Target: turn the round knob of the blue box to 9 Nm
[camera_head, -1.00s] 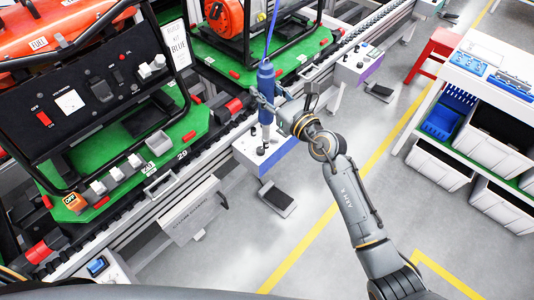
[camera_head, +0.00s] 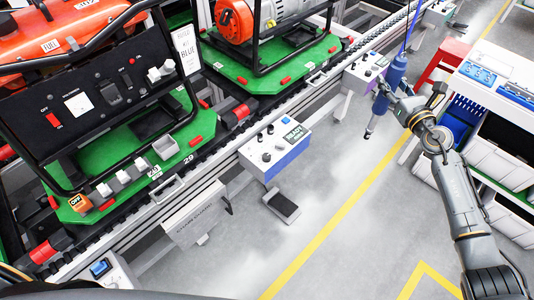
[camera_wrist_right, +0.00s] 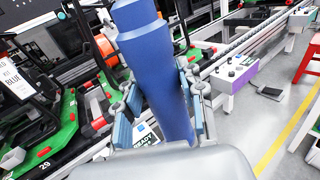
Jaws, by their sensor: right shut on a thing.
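The blue box (camera_head: 290,158) has a light top and a blue side and stands at the conveyor's near edge. Its top carries several small dark knobs (camera_head: 266,157) and a lit display (camera_head: 294,133) reading READY. The knob's scale is too small to read. My right gripper (camera_head: 385,91) is shut on a blue hand tool (camera_head: 395,76) that hangs from a blue cable. It holds the tool over the aisle, well to the right of the box. In the right wrist view the tool (camera_wrist_right: 155,70) stands between the fingers and partly hides the box. My left gripper is not in view.
A similar box with a purple side (camera_head: 371,79) stands farther along the conveyor. Generators on green pallets (camera_head: 185,143) line the conveyor's left side. A pedal (camera_head: 282,206) lies on the floor below the box. A red stool (camera_head: 441,62) and a workbench with bins stand at right.

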